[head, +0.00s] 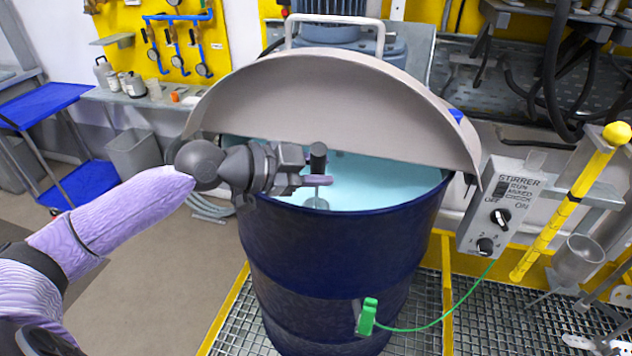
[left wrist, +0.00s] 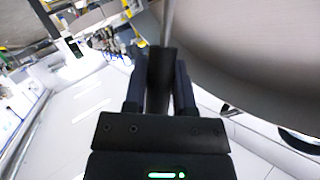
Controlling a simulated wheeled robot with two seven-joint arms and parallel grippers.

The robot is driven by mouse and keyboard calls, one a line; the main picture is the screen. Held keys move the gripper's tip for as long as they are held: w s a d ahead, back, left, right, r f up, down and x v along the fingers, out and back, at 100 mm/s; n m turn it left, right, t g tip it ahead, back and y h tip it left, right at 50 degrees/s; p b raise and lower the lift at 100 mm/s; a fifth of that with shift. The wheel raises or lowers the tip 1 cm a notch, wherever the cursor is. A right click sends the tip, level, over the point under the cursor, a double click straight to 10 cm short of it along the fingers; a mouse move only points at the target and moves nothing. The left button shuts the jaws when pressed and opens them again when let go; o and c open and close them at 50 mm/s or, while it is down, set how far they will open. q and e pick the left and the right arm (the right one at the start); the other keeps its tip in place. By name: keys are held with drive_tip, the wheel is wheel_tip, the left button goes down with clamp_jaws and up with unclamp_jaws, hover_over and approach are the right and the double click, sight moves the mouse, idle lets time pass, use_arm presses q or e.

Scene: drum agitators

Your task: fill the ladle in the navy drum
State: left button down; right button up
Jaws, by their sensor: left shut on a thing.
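The navy drum (head: 335,245) stands in the middle of the head view, with pale blue liquid (head: 400,180) inside. A grey half-round lid (head: 335,105) covers its back part. My left gripper (head: 305,172) is over the drum's near left opening, shut on the ladle's black handle (head: 318,156). In the left wrist view the ladle's black grip (left wrist: 160,80) sits between the fingers, with a thin metal rod running on from it. A small grey patch at the liquid below the gripper may be the ladle's bowl; I cannot tell how deep it is. My right gripper is out of view.
A stirrer control box (head: 500,208) stands right of the drum. A yellow pole (head: 572,200) and a metal cup (head: 578,260) are further right. A green clamp (head: 367,316) with a wire is on the drum's front. A blue cart (head: 45,105) stands left; the floor there is open.

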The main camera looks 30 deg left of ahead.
sight(317, 147)
use_arm(q)
drive_tip(key=shift+f+b, duration=1.25)
drive_tip(key=shift+f, duration=0.45)
drive_tip(key=shift+f+b, duration=0.25)
drive_tip(key=shift+b, duration=0.1)
wheel_tip(317, 147, up, 8)
drive_tip(key=p, duration=0.6)
wheel_tip(317, 147, up, 4)
drive_tip(key=p, duration=0.4)
wheel_tip(317, 147, up, 4)
drive_tip(key=p, duration=0.3)
drive_tip(key=shift+r, duration=0.15)
